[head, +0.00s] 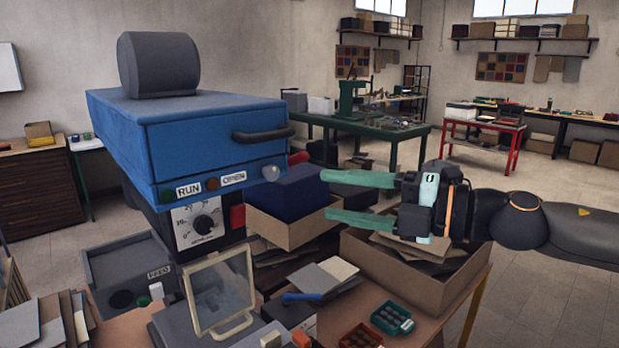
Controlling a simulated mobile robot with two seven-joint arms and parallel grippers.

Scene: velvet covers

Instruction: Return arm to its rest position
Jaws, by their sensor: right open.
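My right arm (575,232) comes in from the right edge and reaches left across the view. My right gripper (326,195) has two green fingers, spread wide apart and pointing left. Nothing is visibly held between them. My left gripper is not in view.
A blue machine (205,130) with a dial and a hinged clear-framed panel (218,290) stands at the left. Small trays with coloured parts (392,318) lie on the table's front. A green workbench (375,125) stands behind. Open floor (540,290) lies at the right.

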